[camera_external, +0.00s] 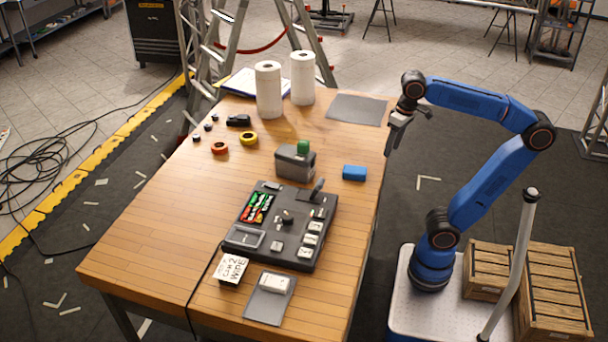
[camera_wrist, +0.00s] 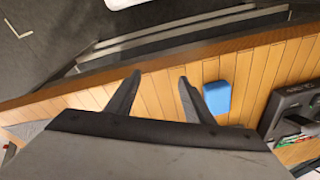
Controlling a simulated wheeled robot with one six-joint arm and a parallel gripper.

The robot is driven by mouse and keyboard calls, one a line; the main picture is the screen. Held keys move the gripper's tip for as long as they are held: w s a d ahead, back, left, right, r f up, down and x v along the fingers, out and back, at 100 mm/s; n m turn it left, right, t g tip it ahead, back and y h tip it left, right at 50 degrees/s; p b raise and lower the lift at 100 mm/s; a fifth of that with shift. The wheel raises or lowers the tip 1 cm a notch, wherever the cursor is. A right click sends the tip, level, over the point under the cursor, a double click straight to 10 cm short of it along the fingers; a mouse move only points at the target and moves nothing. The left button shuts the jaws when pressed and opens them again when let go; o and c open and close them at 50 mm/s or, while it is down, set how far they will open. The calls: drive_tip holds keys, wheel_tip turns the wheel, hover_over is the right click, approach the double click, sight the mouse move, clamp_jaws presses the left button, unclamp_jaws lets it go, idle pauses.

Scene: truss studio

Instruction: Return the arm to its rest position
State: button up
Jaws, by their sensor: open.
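My arm is blue with dark joints and stands on a pale base to the right of the wooden table (camera_external: 140,258). My gripper (camera_external: 389,150) hangs at the table's right edge, pointing down, above the surface and apart from everything on it. In the wrist view my gripper (camera_wrist: 158,90) shows two dark fingers spread apart with nothing between them. The table's edge and wooden boards (camera_wrist: 160,86) lie beneath the fingers.
A blue block (camera_external: 354,173) lies near the table's right edge; it also shows in the wrist view (camera_wrist: 217,97). A grey bin (camera_external: 294,165), a dark console (camera_external: 270,245) and paper rolls (camera_external: 268,92) stand on the table. Wooden crates (camera_external: 550,290) sit by my base.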

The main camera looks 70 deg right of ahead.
drive_tip(key=s+d+f+n+t, duration=0.1)
drive_tip(key=s+d+f+n, duration=0.1)
drive_tip(key=f, duration=1)
drive_tip(key=s+d+f+n+t, duration=0.2)
drive_tip(key=f, duration=1)
drive_tip(key=shift+s, duration=0.2)
